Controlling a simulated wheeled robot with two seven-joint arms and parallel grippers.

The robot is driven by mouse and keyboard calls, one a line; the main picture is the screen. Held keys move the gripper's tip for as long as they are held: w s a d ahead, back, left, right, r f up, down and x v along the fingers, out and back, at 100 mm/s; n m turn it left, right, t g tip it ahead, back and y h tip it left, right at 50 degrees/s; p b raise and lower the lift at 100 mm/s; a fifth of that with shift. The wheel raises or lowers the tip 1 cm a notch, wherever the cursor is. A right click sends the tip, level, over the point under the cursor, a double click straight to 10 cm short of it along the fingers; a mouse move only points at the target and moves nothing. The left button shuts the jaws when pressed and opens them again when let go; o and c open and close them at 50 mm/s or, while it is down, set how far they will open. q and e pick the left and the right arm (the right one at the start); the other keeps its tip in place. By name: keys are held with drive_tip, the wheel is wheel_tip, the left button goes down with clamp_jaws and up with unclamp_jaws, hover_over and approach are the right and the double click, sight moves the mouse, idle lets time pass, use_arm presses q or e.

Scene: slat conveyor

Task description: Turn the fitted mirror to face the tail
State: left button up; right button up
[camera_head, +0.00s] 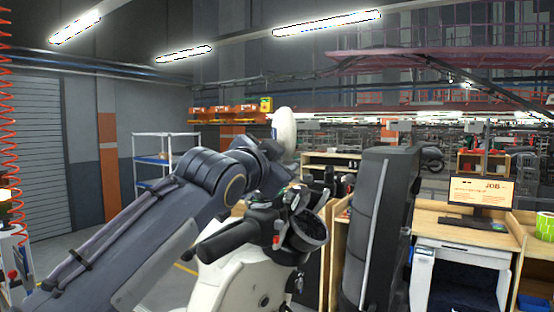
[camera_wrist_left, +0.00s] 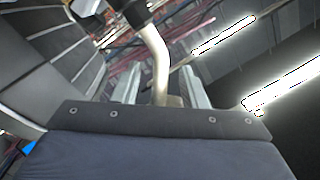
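The mirror (camera_head: 284,130) shows in the head view as a pale narrow oval above the handlebar of a white scooter (camera_head: 232,280). My left arm reaches to it from the left, and the left gripper is largely hidden behind its own wrist there. In the left wrist view a cream curved stem (camera_wrist_left: 157,50) stands between the two grey fingers of my left gripper (camera_wrist_left: 160,88). A gap seems to show on each side of the stem, so the fingers look open around it. The mirror's glass face is not visible. My right gripper is not in view.
The scooter's black grip (camera_head: 228,238) and dark round housing (camera_head: 303,230) lie below my left wrist. A wire shelf (camera_head: 165,158) stands at back left.

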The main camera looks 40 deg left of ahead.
use_arm(q)
drive_tip(key=shift+c, duration=0.5)
clamp_jaws()
drive_tip(key=shift+s, duration=0.1)
drive_tip(key=shift+s+a+m+t+h, duration=0.1)
drive_tip(key=shift+m+t+h, duration=0.2)
drive_tip(key=shift+m+h, duration=0.9)
drive_tip(key=shift+h, duration=0.5)
drive_tip(key=shift+h, duration=0.5)
drive_tip(key=shift+s+a+m+h, duration=0.1)
drive_tip(key=shift+a+m+h, duration=0.1)
drive_tip(key=shift+m+h, duration=0.45)
